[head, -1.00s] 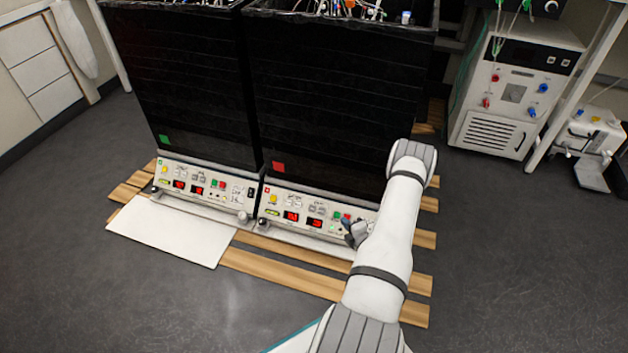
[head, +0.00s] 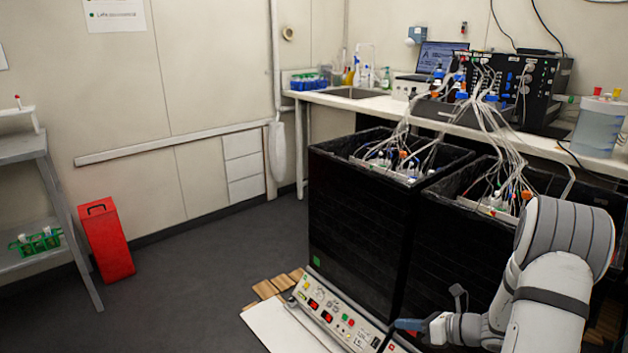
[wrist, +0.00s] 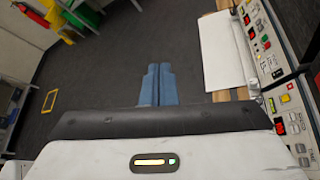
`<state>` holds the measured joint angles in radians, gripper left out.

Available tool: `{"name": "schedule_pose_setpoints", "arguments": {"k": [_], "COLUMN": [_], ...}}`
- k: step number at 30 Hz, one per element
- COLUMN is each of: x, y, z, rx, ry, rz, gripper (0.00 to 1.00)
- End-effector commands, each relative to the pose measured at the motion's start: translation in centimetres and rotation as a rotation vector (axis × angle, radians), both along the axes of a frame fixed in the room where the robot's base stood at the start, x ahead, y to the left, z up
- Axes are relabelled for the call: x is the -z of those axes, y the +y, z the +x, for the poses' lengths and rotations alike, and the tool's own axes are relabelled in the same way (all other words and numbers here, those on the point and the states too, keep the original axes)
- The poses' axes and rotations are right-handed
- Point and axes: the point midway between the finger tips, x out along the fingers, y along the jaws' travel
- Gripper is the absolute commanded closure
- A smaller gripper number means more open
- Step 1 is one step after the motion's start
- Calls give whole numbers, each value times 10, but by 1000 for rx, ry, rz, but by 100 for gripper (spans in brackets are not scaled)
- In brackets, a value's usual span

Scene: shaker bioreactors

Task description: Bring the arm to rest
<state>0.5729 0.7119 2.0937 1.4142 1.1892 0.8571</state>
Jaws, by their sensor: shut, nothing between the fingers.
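My gripper (head: 400,325) is at the lower right of the head view, its blue fingertips pointing left in front of the shakers' control panels. In the wrist view the two blue fingers (wrist: 157,85) lie side by side, shut and empty, with dark floor beyond them. My white arm is bent at the right of the head view and hides part of the right black shaker housing (head: 450,245). The left black shaker housing (head: 350,220) stands beside it, with its lit control panel (head: 335,312) below.
A white plate (head: 275,330) lies on wooden slats before the left shaker. Behind the shakers is a bench (head: 385,107) with a laptop and tubing. A red box (head: 106,240) and a grey shelf (head: 25,150) stand at left. The floor between is clear.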

Motion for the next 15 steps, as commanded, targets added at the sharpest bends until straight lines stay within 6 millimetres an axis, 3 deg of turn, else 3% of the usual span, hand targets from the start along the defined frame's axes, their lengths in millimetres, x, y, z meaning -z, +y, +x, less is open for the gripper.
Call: {"name": "schedule_pose_setpoints", "arguments": {"k": [1, 3, 9, 15], "x": [-40, -73, -158, -231], "y": [17, 38, 81, 103], "z": [-8, -23, -74, -128], "rx": [-100, -242, -649, -1056], "ry": [-50, -118, -328, -552], "rz": [-70, -166, -435, -695], "gripper": [100, 100, 100, 100]}}
